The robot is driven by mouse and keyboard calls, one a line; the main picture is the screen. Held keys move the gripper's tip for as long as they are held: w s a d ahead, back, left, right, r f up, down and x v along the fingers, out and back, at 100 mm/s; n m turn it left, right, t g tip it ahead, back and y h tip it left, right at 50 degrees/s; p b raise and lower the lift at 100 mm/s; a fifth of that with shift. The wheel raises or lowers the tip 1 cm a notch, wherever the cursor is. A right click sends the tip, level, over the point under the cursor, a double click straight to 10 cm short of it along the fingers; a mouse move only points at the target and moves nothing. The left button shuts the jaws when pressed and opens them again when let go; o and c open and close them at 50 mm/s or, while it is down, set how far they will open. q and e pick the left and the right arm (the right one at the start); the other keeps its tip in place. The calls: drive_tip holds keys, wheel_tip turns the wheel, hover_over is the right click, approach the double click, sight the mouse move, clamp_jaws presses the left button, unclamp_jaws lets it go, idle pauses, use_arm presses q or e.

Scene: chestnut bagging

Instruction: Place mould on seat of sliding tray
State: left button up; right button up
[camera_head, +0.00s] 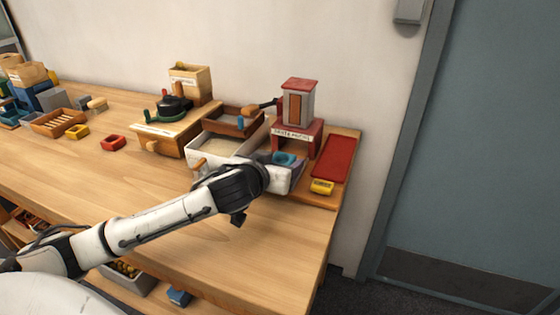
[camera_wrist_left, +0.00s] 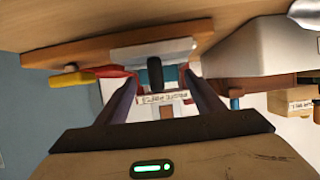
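A teal-blue mould (camera_head: 285,157) is at the front of the red press, low at the sliding tray. In the left wrist view the mould (camera_wrist_left: 172,75) shows between the far ends of my fingers, partly behind a dark upright handle (camera_wrist_left: 155,72). The pale front of the sliding tray (camera_wrist_left: 150,50) is just beyond. My left gripper (camera_wrist_left: 162,82) has its two fingers apart, one on each side of the mould; I cannot tell whether they touch it. My wrist hides part of the tray in the head view. My right gripper is not in view.
The red press (camera_head: 299,125) has a labelled front. A red mat (camera_head: 334,158) and a yellow block (camera_head: 321,187) lie right of it. A white bin (camera_head: 215,150) and a wooden box (camera_head: 165,135) stand left. The table's front middle is clear.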

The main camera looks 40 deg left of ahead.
use_arm(q)
drive_tip(key=shift+r, duration=0.1)
drive_tip(key=v, duration=1.2)
